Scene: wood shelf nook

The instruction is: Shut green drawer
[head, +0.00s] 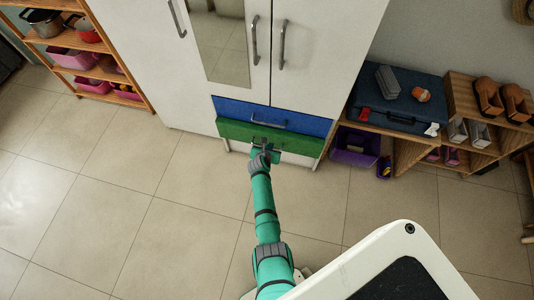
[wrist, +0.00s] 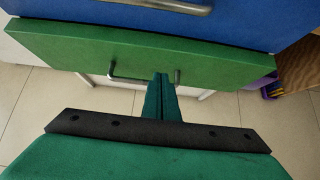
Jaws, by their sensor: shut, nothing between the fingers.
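The green drawer (head: 232,131) is in the lower part of the white cabinet, just under a blue drawer. It also shows in the wrist view (wrist: 215,65), where its front looks a little proud of the blue one. Its metal handle (wrist: 126,79) is partly hidden behind my fingers. My gripper (head: 268,150) is at the middle of the green front. In the wrist view my fingers (wrist: 161,77) are together and empty, overlapping the handle near its right end. I cannot tell whether they touch the front or the handle.
The blue drawer (head: 305,123) looks flush with the cabinet (head: 170,85). A white drawer front lies below the green one. A low wooden shelf (head: 408,152) with a purple bin (head: 352,147) stands close on the right. The tiled floor (head: 140,215) at left is clear.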

